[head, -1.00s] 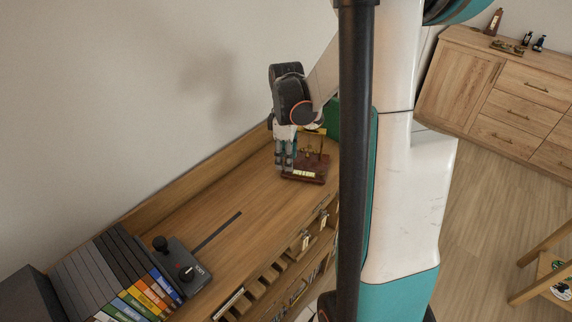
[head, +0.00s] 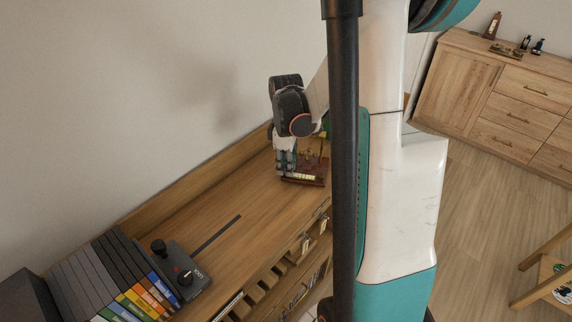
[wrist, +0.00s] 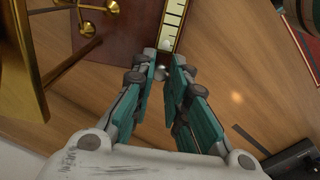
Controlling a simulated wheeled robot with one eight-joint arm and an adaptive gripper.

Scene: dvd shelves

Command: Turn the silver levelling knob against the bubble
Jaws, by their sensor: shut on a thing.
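The instrument has a dark reddish-brown wooden base (head: 318,182) with brass parts (wrist: 84,12) and stands at the far end of the wooden shelf top. A pale yellow level vial (wrist: 173,22) with dark marks lies along the base; it also shows in the head view (head: 299,177). A whitish bubble (wrist: 168,45) shows near its lower end in the wrist view. The small silver knob (wrist: 162,72) is just below that end, between my fingertips. My gripper (wrist: 164,66) is shut on it, pointing down; it also shows in the head view (head: 286,168). The fingers partly hide the knob.
The wooden surface (head: 225,210) between is mostly clear. The wall is close on the left.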

